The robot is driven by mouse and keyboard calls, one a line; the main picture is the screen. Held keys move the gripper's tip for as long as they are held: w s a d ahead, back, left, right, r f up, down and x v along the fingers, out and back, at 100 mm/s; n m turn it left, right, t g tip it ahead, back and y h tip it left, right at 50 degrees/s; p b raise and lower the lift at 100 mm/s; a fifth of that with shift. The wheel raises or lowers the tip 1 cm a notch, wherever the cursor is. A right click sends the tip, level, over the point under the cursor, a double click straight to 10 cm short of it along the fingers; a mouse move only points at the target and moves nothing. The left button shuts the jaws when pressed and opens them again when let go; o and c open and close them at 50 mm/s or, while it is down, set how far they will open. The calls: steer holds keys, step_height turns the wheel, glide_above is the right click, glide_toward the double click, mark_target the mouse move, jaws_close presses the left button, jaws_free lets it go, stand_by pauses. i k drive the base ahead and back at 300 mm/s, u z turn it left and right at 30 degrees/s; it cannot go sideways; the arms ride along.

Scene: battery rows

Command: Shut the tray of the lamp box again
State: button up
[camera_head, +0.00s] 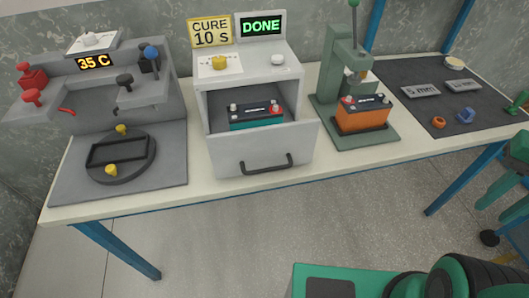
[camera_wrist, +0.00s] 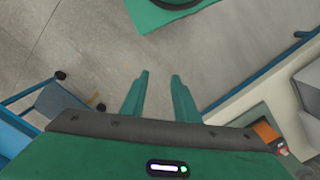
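The lamp box (camera_head: 291,76) is a grey cabinet in the middle of the bench in the head view, under a "CURE 10 S" card and a lit "DONE" sign. Its tray (camera_head: 230,151) is pulled out toward me, with a dark handle (camera_head: 266,163) on its front. A battery (camera_head: 258,123) with a teal lower part and dark top stands in the tray. My gripper (camera_wrist: 160,80) shows in the wrist view with its two green fingers apart and nothing between them. It is over the floor, away from the tray.
A grey press (camera_head: 323,105) with an orange battery (camera_head: 362,117) stands right of the lamp box. A grey "35 C" fixture (camera_head: 110,90) with a round turntable (camera_head: 108,168) is at left. A dark mat (camera_head: 400,75) with small parts lies at right.

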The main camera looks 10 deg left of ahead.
mark_target(256, 150)
steer(key=z, duration=0.65)
steer(key=k, duration=0.55)
steer(key=u, duration=0.25)
